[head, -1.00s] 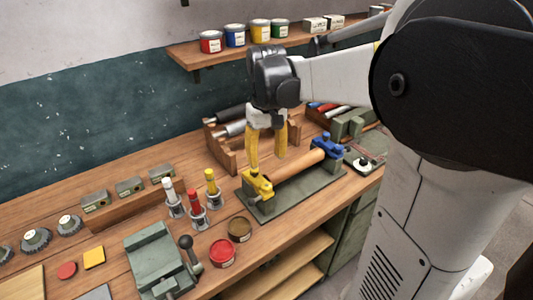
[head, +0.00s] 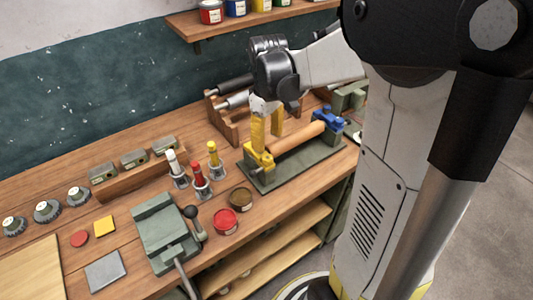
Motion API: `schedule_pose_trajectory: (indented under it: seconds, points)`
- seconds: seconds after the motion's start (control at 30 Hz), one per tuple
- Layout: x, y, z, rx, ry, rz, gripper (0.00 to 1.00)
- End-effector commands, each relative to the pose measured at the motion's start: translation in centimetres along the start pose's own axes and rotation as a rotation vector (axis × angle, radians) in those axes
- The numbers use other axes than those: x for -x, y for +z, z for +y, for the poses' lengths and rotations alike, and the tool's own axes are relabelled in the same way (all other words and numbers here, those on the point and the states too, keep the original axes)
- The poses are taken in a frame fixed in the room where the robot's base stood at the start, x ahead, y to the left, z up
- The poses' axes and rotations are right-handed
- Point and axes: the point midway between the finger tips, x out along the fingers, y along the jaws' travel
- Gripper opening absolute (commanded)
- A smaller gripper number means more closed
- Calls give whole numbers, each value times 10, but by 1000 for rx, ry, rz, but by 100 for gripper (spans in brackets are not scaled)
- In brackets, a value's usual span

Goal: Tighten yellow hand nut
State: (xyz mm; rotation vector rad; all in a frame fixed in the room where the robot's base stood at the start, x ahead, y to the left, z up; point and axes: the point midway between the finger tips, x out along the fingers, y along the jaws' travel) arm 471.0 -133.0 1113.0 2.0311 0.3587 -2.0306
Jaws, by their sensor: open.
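A yellow clamp (head: 259,161) stands at the left end of a wooden roller (head: 297,137) on a dark green base plate (head: 300,168). A blue clamp (head: 329,121) stands at the roller's right end. I cannot make out the yellow hand nut separately from the yellow clamp; my fingers cover part of that area. My gripper (head: 267,141), with yellow fingers, points down over the yellow clamp. Its fingers are apart, one in front of the other in this view. The front finger overlaps the clamp's top; I cannot tell whether they touch.
A green vise (head: 160,225) is further left. A wooden rack (head: 224,128) stands behind my gripper.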

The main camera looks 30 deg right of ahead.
Motion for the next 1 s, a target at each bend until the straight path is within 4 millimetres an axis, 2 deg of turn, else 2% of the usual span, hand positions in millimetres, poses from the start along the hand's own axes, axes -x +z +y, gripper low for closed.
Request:
schedule_pose_trajectory:
  seconds: [0.03,0.1,0.3,0.5,0.77,0.87,0.93,0.97,1.0]
  points:
    - [-14,0,0,0,0,0,52]
    - [-29,0,0,-1,0,0,52]
    - [-63,0,0,-2,0,0,52]
    - [-76,0,0,-3,0,0,52]
    - [-77,0,0,-3,0,0,52]
    - [-77,0,0,-3,0,0,26]
    - [-77,0,0,-3,0,0,5]
    - [-77,0,0,-3,0,0,0]
    - [-77,0,0,-3,0,0,0]
